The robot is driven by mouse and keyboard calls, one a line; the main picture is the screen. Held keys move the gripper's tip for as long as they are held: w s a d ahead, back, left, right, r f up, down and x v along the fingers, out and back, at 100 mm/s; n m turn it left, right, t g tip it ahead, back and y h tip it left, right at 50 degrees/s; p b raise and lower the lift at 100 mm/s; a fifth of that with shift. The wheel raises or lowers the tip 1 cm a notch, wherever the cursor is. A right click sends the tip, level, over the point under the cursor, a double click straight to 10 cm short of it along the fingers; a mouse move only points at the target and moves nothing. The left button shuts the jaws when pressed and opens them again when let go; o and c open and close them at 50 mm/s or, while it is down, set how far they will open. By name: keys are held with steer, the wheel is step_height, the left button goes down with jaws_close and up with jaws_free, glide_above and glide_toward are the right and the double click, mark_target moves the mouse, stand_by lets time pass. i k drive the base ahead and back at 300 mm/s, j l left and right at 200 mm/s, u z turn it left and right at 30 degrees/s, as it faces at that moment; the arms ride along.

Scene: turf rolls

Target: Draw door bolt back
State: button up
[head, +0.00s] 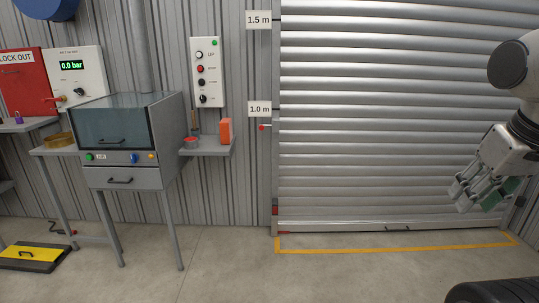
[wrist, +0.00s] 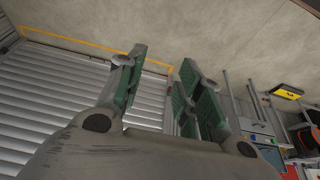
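The roller door (head: 400,130) is a grey slatted shutter, down to the floor, with a small dark handle (head: 397,228) on its bottom bar. A small dark and red fitting (head: 275,207) sits low on the door's left edge post. It may be the bolt, but it is too small to tell its position. My gripper (head: 480,193) hangs in front of the right part of the door, well away from that fitting. In the wrist view my gripper (wrist: 161,62) has its green-padded fingers spread, with nothing between them. The door (wrist: 55,95) shows behind them, turned in the picture.
A yellow line (head: 390,245) marks the floor before the door. A small red-tipped piece (head: 263,127) juts out left of the door. A cabinet (head: 125,140) and shelf (head: 208,150) stand further left. The floor (head: 330,275) in front is clear.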

mark_target(262, 126)
steer(key=i+l+u, duration=0.2)
steer(key=i, duration=0.5)
steer(key=i+u, duration=0.15)
steer(key=i, duration=0.5)
steer(key=i+l+u, duration=0.25)
steer(key=i+u, duration=0.15)
steer(key=i+l+u, duration=0.4)
steer(key=i+j, duration=0.05)
